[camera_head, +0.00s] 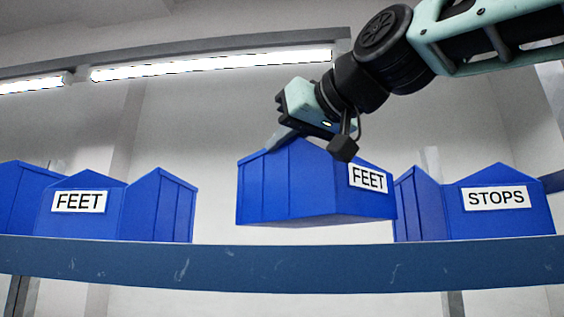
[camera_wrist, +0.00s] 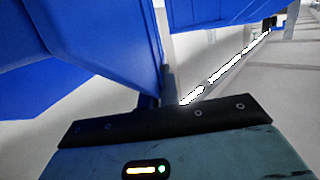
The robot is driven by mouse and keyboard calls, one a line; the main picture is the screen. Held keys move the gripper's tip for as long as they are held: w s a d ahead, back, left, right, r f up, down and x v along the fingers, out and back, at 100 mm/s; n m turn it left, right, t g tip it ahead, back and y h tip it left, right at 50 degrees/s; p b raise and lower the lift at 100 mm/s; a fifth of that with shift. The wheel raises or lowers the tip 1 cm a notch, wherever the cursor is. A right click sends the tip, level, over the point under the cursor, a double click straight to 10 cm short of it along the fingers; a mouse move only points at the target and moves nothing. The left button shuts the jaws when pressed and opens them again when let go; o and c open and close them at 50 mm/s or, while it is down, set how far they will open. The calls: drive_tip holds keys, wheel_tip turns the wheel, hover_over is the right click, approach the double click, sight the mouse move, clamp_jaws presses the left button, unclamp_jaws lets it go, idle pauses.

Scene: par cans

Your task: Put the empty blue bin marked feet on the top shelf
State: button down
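A blue bin with a white FEET label (camera_head: 300,190) hangs in the middle of the head view, with pale wall showing between its bottom and the shelf's blue front beam (camera_head: 300,264). Its label faces right of centre and its underside shows as a darker strip. My gripper (camera_head: 280,138) is at the bin's upper rim, and a grey finger reaches down at its top left; it looks shut on the rim. In the wrist view a blue bin wall (camera_wrist: 110,45) fills the left, beside a grey finger (camera_wrist: 168,82). The bin's inside is hidden.
Another FEET bin (camera_head: 78,222) stands on the shelf at left, with a blue bin (camera_head: 162,208) beside it and one at the far left. A STOPS bin (camera_head: 497,222) stands at right. Gaps lie either side of the held bin, narrow at right. A lamp (camera_head: 210,66) hangs above.

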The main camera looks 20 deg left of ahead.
drive_tip(key=shift+f, duration=1.6)
drive_tip(key=shift+f, duration=0.2)
drive_tip(key=c, duration=1.6)
unclamp_jaws()
drive_tip(key=shift+c, duration=0.2)
drive_tip(key=shift+r, duration=0.2)
drive_tip(key=b+v, duration=0.4)
drive_tip(key=v, duration=0.8)
drive_tip(key=shift+b, duration=0.35)
